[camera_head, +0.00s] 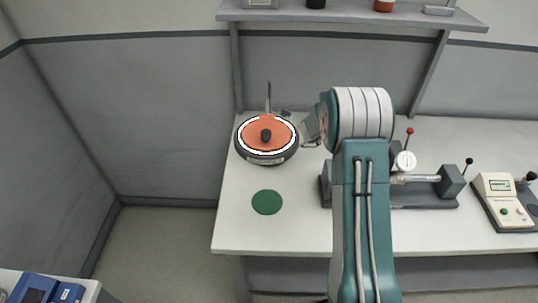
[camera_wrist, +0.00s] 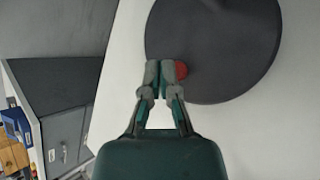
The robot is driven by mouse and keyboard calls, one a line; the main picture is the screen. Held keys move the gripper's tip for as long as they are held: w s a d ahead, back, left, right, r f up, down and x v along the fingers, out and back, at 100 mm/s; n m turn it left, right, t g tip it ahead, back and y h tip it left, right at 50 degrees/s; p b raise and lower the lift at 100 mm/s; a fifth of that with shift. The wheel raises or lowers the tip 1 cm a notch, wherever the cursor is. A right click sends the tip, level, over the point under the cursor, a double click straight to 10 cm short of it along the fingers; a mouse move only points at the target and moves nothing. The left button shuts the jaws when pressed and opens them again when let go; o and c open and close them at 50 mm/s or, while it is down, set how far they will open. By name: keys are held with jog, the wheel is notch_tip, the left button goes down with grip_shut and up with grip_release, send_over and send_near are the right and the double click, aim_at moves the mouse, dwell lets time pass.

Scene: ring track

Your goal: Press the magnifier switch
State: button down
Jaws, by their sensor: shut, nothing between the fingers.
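The magnifier (camera_head: 291,153) stands at the left of the white bench in the head view, with a round dark base, a white ring and an orange-red middle with a black knob. In the wrist view its dark round base (camera_wrist: 215,45) fills the upper right. A red button (camera_wrist: 182,70), which looks like the switch, sits near the base's lower left edge. My gripper (camera_wrist: 165,68) is shut and empty, its fingertips at the button's left side and partly covering it. I cannot tell whether they touch. In the head view my arm mostly hides my gripper, right of the magnifier.
A green disc (camera_head: 267,202) lies on the bench (camera_head: 235,225) in front of the magnifier. A grey clamp-like fixture with a dial (camera_head: 405,161) stands right of my arm, and a beige meter (camera_head: 503,200) farther right. A shelf (camera_head: 350,15) hangs above. The bench's front left is mostly clear.

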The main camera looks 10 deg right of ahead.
jog(key=shift+f, duration=0.15)
jog(key=shift+a+f, duration=0.1)
jog(key=shift+f, duration=0.1)
jog(key=shift+f, duration=0.55)
dwell(0.9)
jog(key=shift+r, duration=0.95)
jog(key=shift+r, duration=2.55)
jog(key=shift+s, duration=0.15)
